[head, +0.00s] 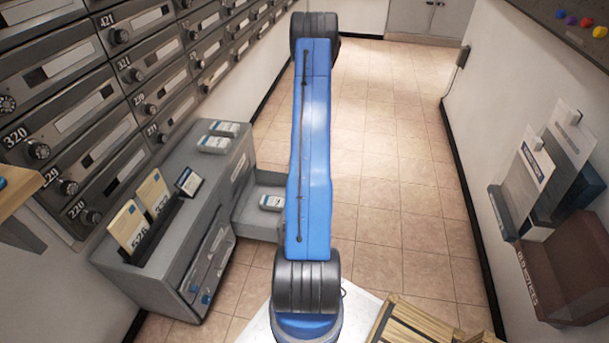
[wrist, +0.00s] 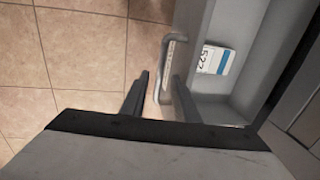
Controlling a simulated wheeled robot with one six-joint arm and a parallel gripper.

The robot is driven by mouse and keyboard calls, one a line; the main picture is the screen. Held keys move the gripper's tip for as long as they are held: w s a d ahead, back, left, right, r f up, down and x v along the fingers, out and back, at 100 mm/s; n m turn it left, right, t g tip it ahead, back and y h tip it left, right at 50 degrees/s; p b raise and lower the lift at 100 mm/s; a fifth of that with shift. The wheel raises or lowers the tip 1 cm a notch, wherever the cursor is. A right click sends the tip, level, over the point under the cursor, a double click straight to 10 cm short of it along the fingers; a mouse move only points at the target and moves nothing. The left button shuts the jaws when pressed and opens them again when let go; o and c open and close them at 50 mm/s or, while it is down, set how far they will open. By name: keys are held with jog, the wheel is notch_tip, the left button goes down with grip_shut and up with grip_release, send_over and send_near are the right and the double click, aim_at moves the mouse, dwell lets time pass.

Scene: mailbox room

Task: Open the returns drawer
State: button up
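A grey drawer (head: 258,226) stands pulled out from the right end of the grey cabinet, with a white and blue box (head: 271,202) inside. I cannot read a returns label on it. In the wrist view the drawer (wrist: 225,108) shows its inside, with the box (wrist: 214,61) marked 522. Its pale bar handle (wrist: 170,68) is on the front face. My gripper (wrist: 158,90) is open, its two dark fingers apart at the handle. The handle lies between them, nearer the right finger; contact is unclear. My arm hides the gripper and handle in the head view.
The cabinet top (head: 190,160) holds cards in a rack and small boxes. A lower front (head: 212,262) with blue knobs faces the aisle. Mailboxes (head: 80,110) line the left wall. Tiled floor (head: 400,160) is free to the right. A wooden crate (head: 415,322) is near me.

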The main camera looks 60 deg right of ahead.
notch_tip(320, 180, up, 16)
jog(key=s+d, duration=0.1)
jog(key=s, duration=0.1)
jog(key=shift+s, duration=0.4)
jog(key=shift+d, duration=0.1)
dwell(0.4)
jog(key=w+a+r+n, duration=0.3)
jog(key=w+a+r, duration=0.1)
jog(key=a+r, duration=0.9)
jog(key=w+a+r+n, duration=0.3)
jog(key=w+a+r, duration=0.2)
jog(key=a+r, duration=0.8)
jog(key=s+a+r+n+t, duration=0.15)
jog(key=s+a+r, duration=0.25)
jog(key=a, duration=0.4)
jog(key=s+a+r+n, duration=0.3)
jog(key=s+a+r, duration=0.1)
jog(key=a, duration=0.4)
jog(key=s+a+r+n+t, duration=0.1)
jog(key=s+a+r+n, duration=0.2)
jog(key=s+a, duration=0.5)
jog(key=s, duration=0.4)
jog(key=shift+h, duration=0.4)
